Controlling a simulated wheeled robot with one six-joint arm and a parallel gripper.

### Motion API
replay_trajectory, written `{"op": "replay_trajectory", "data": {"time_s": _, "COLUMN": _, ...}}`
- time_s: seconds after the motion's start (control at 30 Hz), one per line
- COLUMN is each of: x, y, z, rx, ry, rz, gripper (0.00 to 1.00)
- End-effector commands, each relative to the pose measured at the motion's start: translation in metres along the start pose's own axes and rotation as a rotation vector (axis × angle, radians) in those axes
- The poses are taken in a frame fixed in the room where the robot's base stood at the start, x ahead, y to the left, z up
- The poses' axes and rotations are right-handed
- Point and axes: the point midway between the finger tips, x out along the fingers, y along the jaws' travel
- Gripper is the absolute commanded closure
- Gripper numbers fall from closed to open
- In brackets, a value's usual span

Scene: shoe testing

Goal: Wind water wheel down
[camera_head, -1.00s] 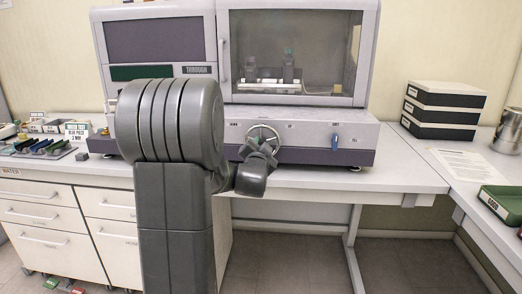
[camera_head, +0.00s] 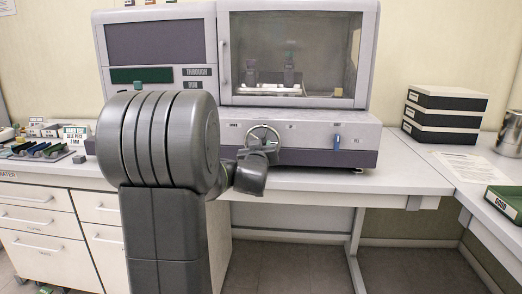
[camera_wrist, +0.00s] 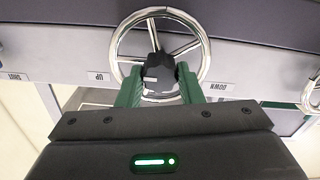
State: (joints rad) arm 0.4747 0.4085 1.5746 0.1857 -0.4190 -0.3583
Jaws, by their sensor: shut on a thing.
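The water wheel is a shiny metal handwheel (camera_head: 276,131) with spokes, on the front of the grey bench machine. It shows close up in the wrist view (camera_wrist: 117,45), with a dark knob (camera_wrist: 160,70) standing out in front of its middle part. My gripper (camera_wrist: 160,84) has its two green fingers on either side of the knob and is shut on it. The base of the knob and the wheel's hub are partly hidden. In the wrist view the labels UP (camera_wrist: 98,77) and DOWN (camera_wrist: 215,85) appear upside down beside the wheel.
A blue lever (camera_head: 336,142) is on the machine's front, right of the wheel. A windowed chamber (camera_head: 290,55) above holds a white tray. Black-and-white boxes (camera_head: 445,113) and a green tray (camera_head: 508,200) are on the right bench. Small parts trays (camera_head: 45,149) are at left.

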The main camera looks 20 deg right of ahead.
Motion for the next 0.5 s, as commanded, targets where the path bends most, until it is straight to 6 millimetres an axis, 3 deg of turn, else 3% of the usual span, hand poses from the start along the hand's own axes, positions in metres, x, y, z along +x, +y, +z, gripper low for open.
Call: {"op": "replay_trajectory", "data": {"time_s": 0.5, "x": -0.0001, "y": -0.0008, "z": 0.0002, "rx": -0.421, "ry": -0.001, "rz": -0.001, "gripper": 0.90}}
